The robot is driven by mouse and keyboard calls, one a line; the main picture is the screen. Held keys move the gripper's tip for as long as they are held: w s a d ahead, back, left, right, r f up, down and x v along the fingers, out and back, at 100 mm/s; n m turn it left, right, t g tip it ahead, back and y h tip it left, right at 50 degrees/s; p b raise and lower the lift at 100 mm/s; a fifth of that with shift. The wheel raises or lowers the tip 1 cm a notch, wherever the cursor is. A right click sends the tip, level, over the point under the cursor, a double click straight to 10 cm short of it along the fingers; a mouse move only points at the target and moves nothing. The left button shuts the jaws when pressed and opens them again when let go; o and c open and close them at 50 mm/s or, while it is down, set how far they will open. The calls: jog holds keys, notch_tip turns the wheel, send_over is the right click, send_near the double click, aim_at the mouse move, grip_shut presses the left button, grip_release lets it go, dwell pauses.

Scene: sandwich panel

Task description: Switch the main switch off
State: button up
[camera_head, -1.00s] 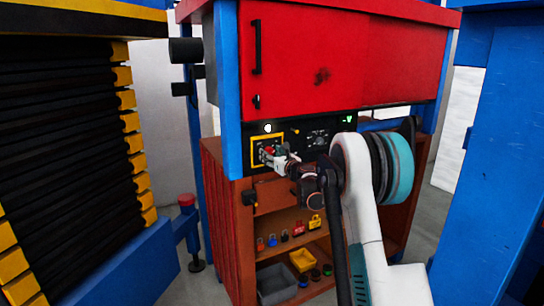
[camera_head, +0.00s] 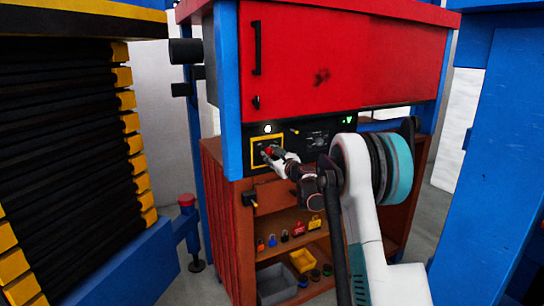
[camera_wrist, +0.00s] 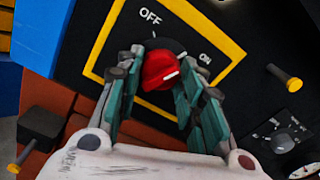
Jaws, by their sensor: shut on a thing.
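The main switch is a red knob (camera_wrist: 160,70) on a black panel inside a yellow square frame (camera_wrist: 228,46). In the wrist view, OFF is printed above it and ON to its upper right. The white mark on the knob points roughly towards ON. My gripper (camera_wrist: 164,74) has one finger on each side of the knob and is shut on it. In the head view, my gripper (camera_head: 271,153) is at the framed switch, and the red knob shows only small there.
A second black dial (camera_wrist: 283,140) and a yellow-tipped peg (camera_wrist: 294,84) stand to the right of the switch. A black box (camera_wrist: 40,127) projects at lower left. In the head view, the red cabinet (camera_head: 300,60) is above and shelves with padlocks (camera_head: 299,229) are below.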

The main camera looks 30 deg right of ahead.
jog(key=n, duration=1.3)
jog(key=shift+n+p, duration=0.4)
dwell(0.3)
jog(key=o, duration=1.1)
jog(key=shift+c, duration=0.2)
jog(key=s, duration=1.2)
jog(key=shift+d, duration=0.25)
